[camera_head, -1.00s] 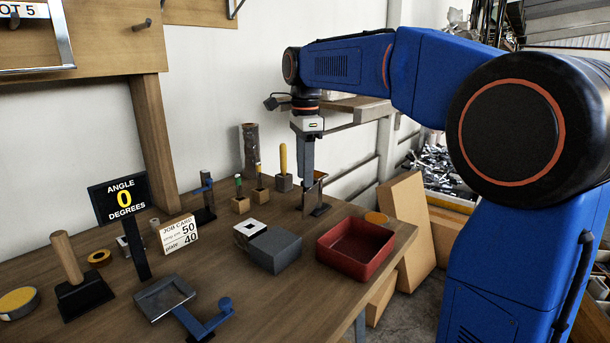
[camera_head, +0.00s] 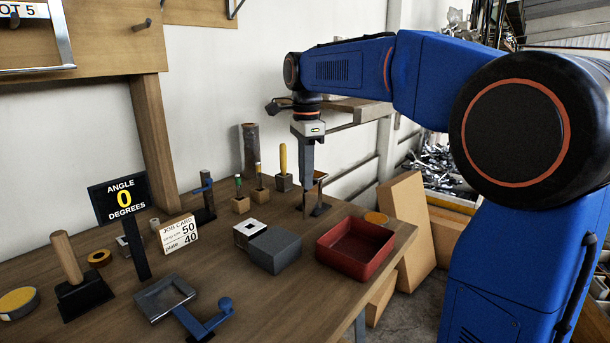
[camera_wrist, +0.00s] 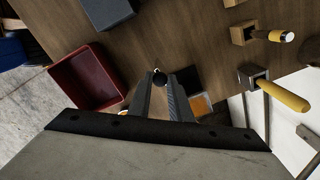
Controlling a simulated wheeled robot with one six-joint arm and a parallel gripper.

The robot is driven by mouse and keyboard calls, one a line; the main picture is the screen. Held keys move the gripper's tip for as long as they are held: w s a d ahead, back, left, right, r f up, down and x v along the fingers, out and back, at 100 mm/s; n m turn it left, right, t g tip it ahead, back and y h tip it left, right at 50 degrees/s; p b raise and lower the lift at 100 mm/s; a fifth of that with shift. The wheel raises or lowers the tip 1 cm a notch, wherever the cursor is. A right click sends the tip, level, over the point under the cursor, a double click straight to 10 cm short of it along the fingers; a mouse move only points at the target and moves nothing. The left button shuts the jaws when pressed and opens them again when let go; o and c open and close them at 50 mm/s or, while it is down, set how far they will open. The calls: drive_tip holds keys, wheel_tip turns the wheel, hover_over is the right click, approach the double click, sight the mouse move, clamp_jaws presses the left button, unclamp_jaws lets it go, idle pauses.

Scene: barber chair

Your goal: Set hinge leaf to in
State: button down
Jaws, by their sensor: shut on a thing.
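My gripper (camera_head: 307,184) reaches straight down over the far right part of the bench, at a small fixture with a dark base (camera_head: 320,210) and an upright tan part. In the wrist view its two fingers (camera_wrist: 160,83) are shut on a small dark round-topped knob (camera_wrist: 158,77). A grey-edged piece with an orange face (camera_wrist: 199,105) lies beside the fingers, partly hidden by them. I cannot tell for sure which of these parts is the hinge leaf. Its angle is largely hidden by the fingers.
A red tray (camera_head: 346,264) stands right of the gripper and a grey block (camera_head: 275,250) in front of it. Yellow-handled (camera_head: 283,158) and green-topped tools stand in blocks to the left. A sign reads angle 0 degrees (camera_head: 122,199). The wall is behind.

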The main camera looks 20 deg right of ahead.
drive_tip(key=d+n, duration=1)
drive_tip(key=n, duration=0.5)
drive_tip(key=shift+s+d+n, duration=0.3)
drive_tip(key=shift+s, duration=0.15)
idle(0.4)
drive_tip(key=c, duration=1.6)
unclamp_jaws()
drive_tip(key=shift+r, duration=0.1)
wheel_tip(320, 180, up, 17)
drive_tip(key=shift+r, duration=0.15)
